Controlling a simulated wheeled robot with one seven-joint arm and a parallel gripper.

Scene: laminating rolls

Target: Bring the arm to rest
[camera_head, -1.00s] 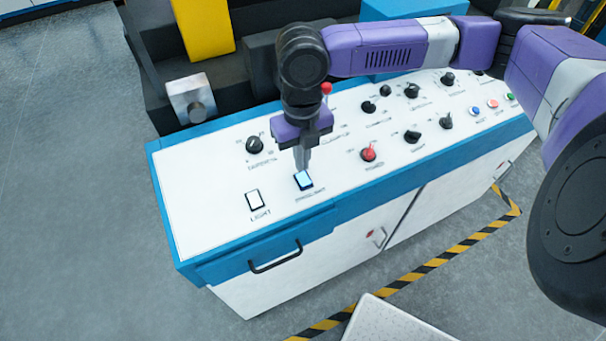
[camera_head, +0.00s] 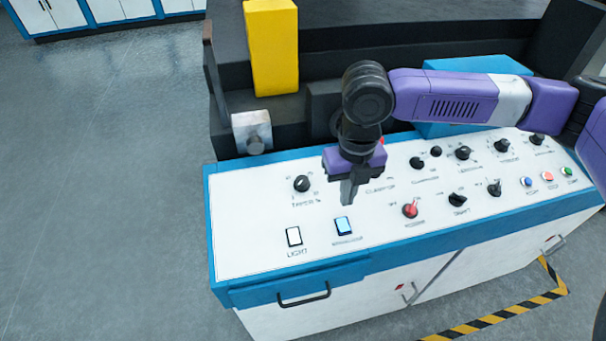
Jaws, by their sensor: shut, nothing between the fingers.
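My gripper (camera_head: 348,199) points down over the white control panel (camera_head: 255,230), with its fingers shut and nothing between them. Its tips are in front of the panel's left half, just above the lit blue switch (camera_head: 344,225) in the picture, and look raised clear of it. My purple and grey arm reaches in from the right, over the back of the panel. It hides part of the panel's rear.
A white LIGHT switch (camera_head: 293,236), a black taper knob (camera_head: 302,184), a red-topped knob (camera_head: 410,209) and several other knobs and buttons stand on the panel. A yellow block (camera_head: 271,48) rises behind it. Open grey floor (camera_head: 100,200) lies to the left.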

